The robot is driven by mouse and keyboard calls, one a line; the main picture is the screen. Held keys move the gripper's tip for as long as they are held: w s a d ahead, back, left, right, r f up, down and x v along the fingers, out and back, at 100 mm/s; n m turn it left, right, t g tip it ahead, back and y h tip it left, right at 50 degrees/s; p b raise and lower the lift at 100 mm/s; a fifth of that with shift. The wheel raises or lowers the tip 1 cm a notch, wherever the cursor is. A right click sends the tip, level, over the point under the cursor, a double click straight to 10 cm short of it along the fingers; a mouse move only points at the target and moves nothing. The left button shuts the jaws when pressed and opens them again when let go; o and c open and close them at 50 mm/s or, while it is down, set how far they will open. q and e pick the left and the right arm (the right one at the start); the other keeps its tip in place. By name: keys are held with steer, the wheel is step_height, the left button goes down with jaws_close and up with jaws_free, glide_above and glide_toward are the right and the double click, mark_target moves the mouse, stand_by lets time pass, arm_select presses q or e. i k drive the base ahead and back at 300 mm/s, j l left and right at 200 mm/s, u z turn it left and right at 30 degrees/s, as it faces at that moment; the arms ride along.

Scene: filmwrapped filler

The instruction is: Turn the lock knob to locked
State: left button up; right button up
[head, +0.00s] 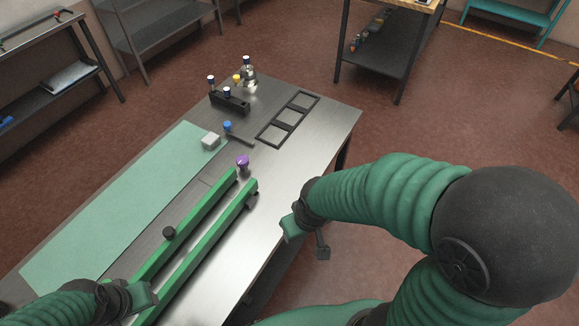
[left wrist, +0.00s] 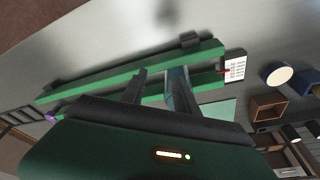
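Two parallel green rails (head: 190,226) lie along the metal table. A purple-topped knob (head: 242,162) stands by the rails' far end. I cannot tell which is the lock knob or how it is set. My left gripper (head: 150,298) is over the near end of the rails, apart from both knobs. In the left wrist view its two fingers (left wrist: 160,78) are spread and empty. My right gripper (head: 312,240) hangs off the table's right edge; its finger gap is unclear.
A black frame (head: 288,120), a blue-topped tool (head: 228,127) and a black holder (head: 230,102) stand farther back. A printed card (left wrist: 235,68) is by the rail end.

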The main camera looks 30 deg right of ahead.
mark_target(242, 161)
steer(key=i+z, duration=0.1)
steer(key=z, duration=0.35)
steer(key=k, duration=0.35)
steer(key=i+l+u, duration=0.35)
steer(key=l, duration=0.3)
steer(key=i+l+u, duration=0.15)
steer(key=l+u, duration=0.3)
steer(key=u, duration=0.2)
steer(key=l+u, duration=0.3)
steer(key=u, duration=0.2)
steer(key=l+u, duration=0.45)
steer(key=j, duration=0.1)
